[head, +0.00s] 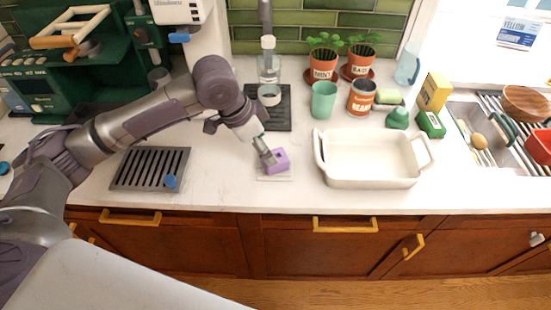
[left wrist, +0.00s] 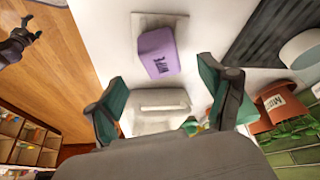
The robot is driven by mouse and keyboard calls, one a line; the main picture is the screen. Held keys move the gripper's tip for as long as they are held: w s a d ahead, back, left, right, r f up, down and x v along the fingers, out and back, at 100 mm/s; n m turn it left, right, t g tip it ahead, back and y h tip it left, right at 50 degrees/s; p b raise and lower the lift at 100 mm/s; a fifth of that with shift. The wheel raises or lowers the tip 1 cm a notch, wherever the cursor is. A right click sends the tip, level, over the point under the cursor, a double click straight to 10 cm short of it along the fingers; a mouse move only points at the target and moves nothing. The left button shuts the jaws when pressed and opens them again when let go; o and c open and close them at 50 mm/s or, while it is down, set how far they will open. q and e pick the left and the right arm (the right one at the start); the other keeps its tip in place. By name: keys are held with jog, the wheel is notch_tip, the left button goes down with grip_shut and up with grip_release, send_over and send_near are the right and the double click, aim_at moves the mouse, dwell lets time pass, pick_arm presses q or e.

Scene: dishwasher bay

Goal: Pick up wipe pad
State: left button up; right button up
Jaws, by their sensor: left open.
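The wipe pad (head: 281,160) is a small purple block on a thin pale mat (head: 275,177) on the white counter, left of the white baking dish. In the left wrist view the pad (left wrist: 158,52) has dark lettering and lies above the fingers in the picture. My left gripper (head: 268,158) is just left of the pad in the head view and partly covers it. In the left wrist view the two green-tipped fingers (left wrist: 162,77) are spread apart with nothing between them. Whether a finger touches the pad cannot be told.
A white baking dish (head: 370,181) stands just right of the pad. A dark mat (head: 281,122) with a glass dispenser (head: 268,68) is behind. A black drip grate (head: 150,168) lies at left. A green cup (head: 323,100) and a can (head: 361,98) stand behind the dish.

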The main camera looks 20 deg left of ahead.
pick_arm(q)
jog(key=x, duration=0.3)
jog(key=shift+w+d+p, duration=0.1)
jog(key=shift+d+p, duration=0.05)
jog(key=shift+p, duration=0.25)
jog(key=x, duration=0.2)
jog(key=shift+d+f, duration=0.15)
jog(key=shift+f, duration=0.2)
jog(key=shift+w+d+f, duration=0.1)
jog(key=shift+w+f, duration=0.1)
jog(key=shift+f, duration=0.25)
jog(key=c, duration=1.1)
jog(key=shift+c, duration=0.2)
pick_arm(e)
jog(key=w, duration=0.1)
jog(key=w+r, duration=0.1)
jog(key=w, duration=0.1)
jog(key=shift+w+a+r, duration=0.15)
jog(key=shift+r, duration=0.05)
pick_arm(q)
jog(key=shift+r, duration=0.2)
